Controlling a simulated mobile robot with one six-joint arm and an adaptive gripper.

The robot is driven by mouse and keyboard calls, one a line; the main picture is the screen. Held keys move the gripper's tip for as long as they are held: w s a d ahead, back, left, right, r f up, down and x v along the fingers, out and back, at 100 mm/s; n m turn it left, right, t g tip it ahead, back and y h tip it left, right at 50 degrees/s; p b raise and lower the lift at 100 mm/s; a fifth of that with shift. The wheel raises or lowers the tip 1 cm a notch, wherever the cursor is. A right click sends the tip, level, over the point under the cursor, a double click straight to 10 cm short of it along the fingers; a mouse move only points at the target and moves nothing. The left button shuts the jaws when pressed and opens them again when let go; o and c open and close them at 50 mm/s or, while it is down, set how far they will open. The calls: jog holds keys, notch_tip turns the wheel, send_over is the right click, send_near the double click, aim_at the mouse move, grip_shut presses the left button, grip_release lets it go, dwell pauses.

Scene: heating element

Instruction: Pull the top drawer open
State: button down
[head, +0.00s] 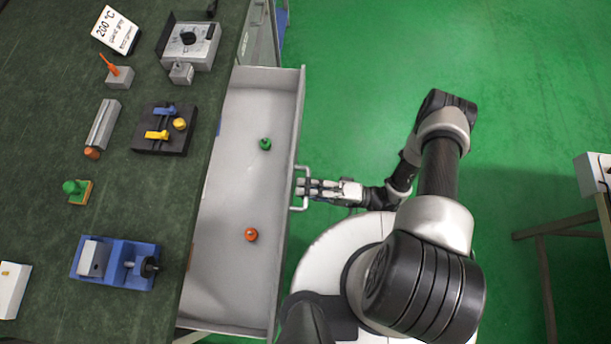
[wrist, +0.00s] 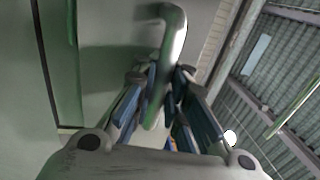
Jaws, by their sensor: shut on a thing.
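The top drawer (head: 228,185) is pulled well out from under the green workbench in the head view. Its grey inside is exposed, with a green knob-like piece (head: 265,144) and an orange one (head: 251,234) lying on its floor. A pale bar handle (head: 302,188) is on the drawer's front panel. My gripper (head: 306,188) is at the handle from the right, its fingers shut around the bar. In the wrist view the metal handle (wrist: 174,40) runs down between the two blue-padded fingers (wrist: 162,100), against the drawer front.
The bench top (head: 50,220) holds a grey control box (head: 188,45), a black block with yellow and blue pieces (head: 163,128), and a blue vise (head: 115,262). A wooden-legged table (head: 555,232) stands at far right. Green floor between is clear.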

jog(key=shift+d+f, duration=0.15)
jog(key=shift+d, duration=0.05)
jog(key=c, duration=1.6)
grip_release()
jog(key=w+v, duration=0.1)
jog(key=v, duration=1.1)
jog(key=shift+s, duration=0.45)
